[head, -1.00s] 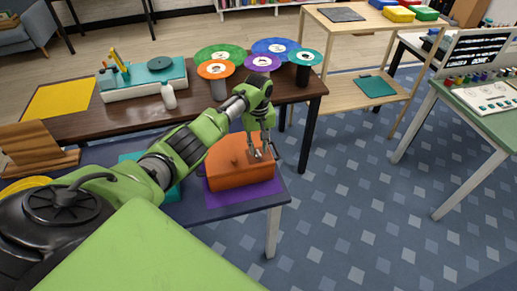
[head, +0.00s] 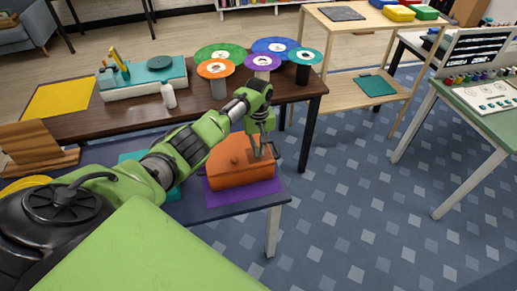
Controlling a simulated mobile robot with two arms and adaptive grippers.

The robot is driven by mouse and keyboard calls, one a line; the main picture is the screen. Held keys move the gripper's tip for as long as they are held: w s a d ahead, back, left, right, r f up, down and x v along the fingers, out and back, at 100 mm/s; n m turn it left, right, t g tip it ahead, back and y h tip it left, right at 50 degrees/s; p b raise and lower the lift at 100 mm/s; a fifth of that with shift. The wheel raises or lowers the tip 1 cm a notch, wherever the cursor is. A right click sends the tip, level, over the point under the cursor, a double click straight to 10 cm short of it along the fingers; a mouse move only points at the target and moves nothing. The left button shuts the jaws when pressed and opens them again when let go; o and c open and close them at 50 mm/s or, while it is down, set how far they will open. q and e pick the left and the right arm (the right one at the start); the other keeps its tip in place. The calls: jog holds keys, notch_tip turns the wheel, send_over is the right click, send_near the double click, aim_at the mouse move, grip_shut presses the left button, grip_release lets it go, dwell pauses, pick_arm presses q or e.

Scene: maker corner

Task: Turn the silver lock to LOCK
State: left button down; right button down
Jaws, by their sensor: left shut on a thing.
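An orange box (head: 228,172) with a small knob on it sits on a purple mat (head: 232,197) at the front right of the dark blue table. My left gripper (head: 265,154) reaches down onto the right end of the box's top, its fingers shut on a small part there. This appears to be the silver lock, but the fingers cover it and I cannot make out its position or any LOCK marking. My right gripper is not in view.
The brown table (head: 110,120) behind holds several coloured discs on stands, a white bottle (head: 168,95) and a teal-topped machine (head: 150,75). A green table (head: 465,125) stands at the right. The floor between is clear.

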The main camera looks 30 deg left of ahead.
pick_arm(q)
jog(key=m+p, duration=0.1)
jog(key=m, duration=0.3)
jog(key=shift+r, duration=0.1)
jog(key=m, duration=0.4)
jog(key=shift+m+p, duration=0.3)
jog(key=shift+m, duration=0.1)
jog(key=m, duration=0.4)
jog(key=shift+m, duration=0.3)
jog(key=m, duration=0.4)
jog(key=c, duration=2.2)
grip_release()
